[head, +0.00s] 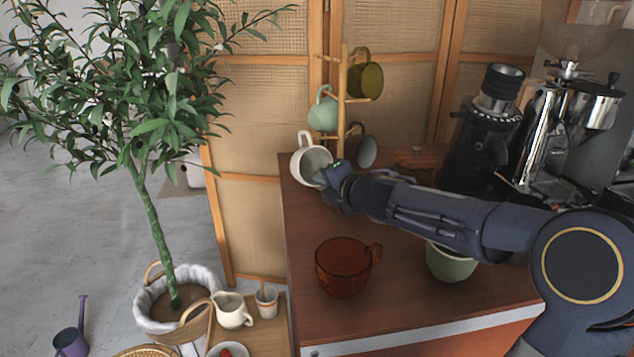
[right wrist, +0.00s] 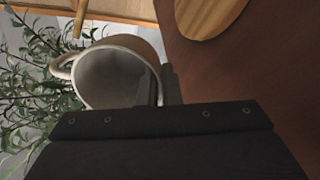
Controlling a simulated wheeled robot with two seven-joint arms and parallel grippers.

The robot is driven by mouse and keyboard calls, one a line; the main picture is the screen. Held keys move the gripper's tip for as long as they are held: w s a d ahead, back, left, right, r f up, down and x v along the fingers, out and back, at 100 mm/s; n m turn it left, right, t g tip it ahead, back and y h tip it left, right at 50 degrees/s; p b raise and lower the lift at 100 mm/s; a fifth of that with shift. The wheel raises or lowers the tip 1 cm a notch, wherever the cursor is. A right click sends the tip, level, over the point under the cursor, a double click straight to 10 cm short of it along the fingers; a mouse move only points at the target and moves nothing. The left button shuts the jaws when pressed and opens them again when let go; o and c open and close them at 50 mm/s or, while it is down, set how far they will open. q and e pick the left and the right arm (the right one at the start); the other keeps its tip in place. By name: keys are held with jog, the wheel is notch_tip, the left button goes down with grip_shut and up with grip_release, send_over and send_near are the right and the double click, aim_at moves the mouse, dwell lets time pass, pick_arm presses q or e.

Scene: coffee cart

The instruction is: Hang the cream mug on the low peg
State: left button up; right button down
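The cream mug (head: 311,162) is tilted at the far left corner of the counter, beside the wooden mug stand (head: 342,105). Its handle points up and left in the head view. My right gripper (head: 328,181) is at its rim. In the right wrist view, the two fingers (right wrist: 160,88) close on the wall of the cream mug (right wrist: 112,75), and its open mouth faces the camera. The low peg is hard to make out behind the mug; I cannot tell whether it touches the handle. My left gripper is not in view.
A pale green mug (head: 323,112), an olive mug (head: 366,80) and a grey mug (head: 362,149) hang on the stand. An amber glass mug (head: 342,268) and a green pot (head: 450,262) stand nearer. Coffee machinery (head: 485,130) fills the right; a plant (head: 150,215) stands left.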

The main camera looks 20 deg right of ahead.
jog(key=shift+w+d+f+p, duration=0.15)
jog(key=shift+w+d, duration=0.15)
jog(key=shift+d, duration=0.5)
jog(key=shift+w+d+f+p, duration=0.2)
jog(key=shift+w+d, duration=0.05)
jog(key=shift+d, duration=0.55)
jog(key=shift+w+d+f+p, duration=0.15)
jog(key=shift+w+d, duration=0.15)
jog(key=shift+d, duration=0.5)
jog(key=shift+s+f, duration=0.15)
jog(key=shift+f, duration=0.1)
jog(key=c, duration=1.5)
grip_release()
jog(key=shift+c, duration=0.2)
jog(key=shift+f, duration=0.15)
jog(key=shift+s+d, duration=0.1)
jog(key=shift+s, duration=0.05)
